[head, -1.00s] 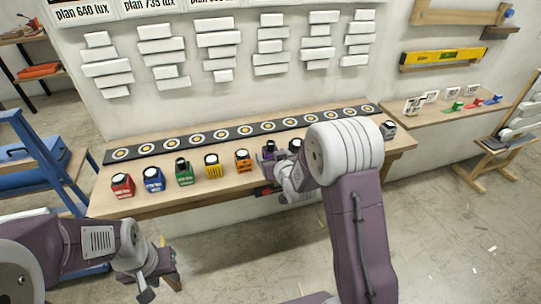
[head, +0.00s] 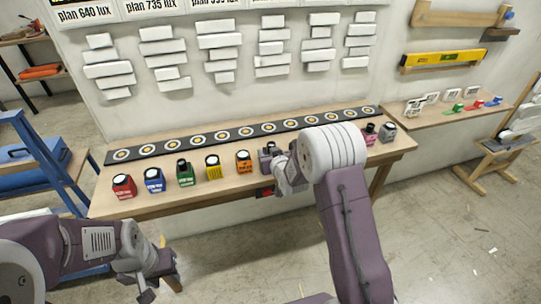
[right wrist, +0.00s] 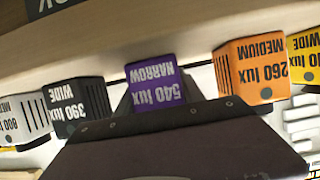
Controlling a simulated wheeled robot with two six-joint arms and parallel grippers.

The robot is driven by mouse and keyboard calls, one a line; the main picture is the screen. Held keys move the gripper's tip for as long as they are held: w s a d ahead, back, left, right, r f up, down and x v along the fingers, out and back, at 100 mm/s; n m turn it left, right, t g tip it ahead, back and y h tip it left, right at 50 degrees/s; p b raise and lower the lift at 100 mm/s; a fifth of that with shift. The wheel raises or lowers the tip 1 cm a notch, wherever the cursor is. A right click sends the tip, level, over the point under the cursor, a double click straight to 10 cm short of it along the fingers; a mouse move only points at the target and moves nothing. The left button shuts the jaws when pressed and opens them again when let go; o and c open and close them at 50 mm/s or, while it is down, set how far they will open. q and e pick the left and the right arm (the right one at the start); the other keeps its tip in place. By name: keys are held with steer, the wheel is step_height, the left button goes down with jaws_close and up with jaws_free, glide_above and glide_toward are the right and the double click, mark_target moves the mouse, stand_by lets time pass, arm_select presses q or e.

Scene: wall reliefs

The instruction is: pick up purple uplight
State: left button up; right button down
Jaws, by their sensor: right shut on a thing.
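The purple uplight (right wrist: 155,84), labelled 540 lux NARROW, shows in the right wrist view, with dark gripper parts in front of and beside it. In the head view it is almost wholly hidden behind my right gripper (head: 267,160); a dark top shows there. My right gripper is shut on the purple uplight, at the bench's row of uplights. I cannot tell whether it is clear of the bench. My left gripper (head: 160,281) is open and empty, low in front of the bench at the left.
The orange uplight (head: 243,161) stands close to the left of my right gripper, with yellow (head: 213,168), green, blue and red ones further left. A black uplight (right wrist: 80,108) is on the other side. A strip of round targets (head: 196,139) runs along the bench's back.

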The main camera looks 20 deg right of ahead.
mark_target(270, 143)
steer(key=shift+r, duration=0.5)
step_height(270, 143, up, 4)
steer(key=shift+f+p, duration=0.2)
steer(key=shift+p, duration=0.1)
steer(key=s+d+r+p, duration=0.1)
steer(key=s+d+r, duration=0.4)
steer(key=d, duration=0.5)
steer(key=shift+d+r+p, duration=0.3)
steer(key=shift+r, duration=0.35)
steer(key=shift+s, duration=0.1)
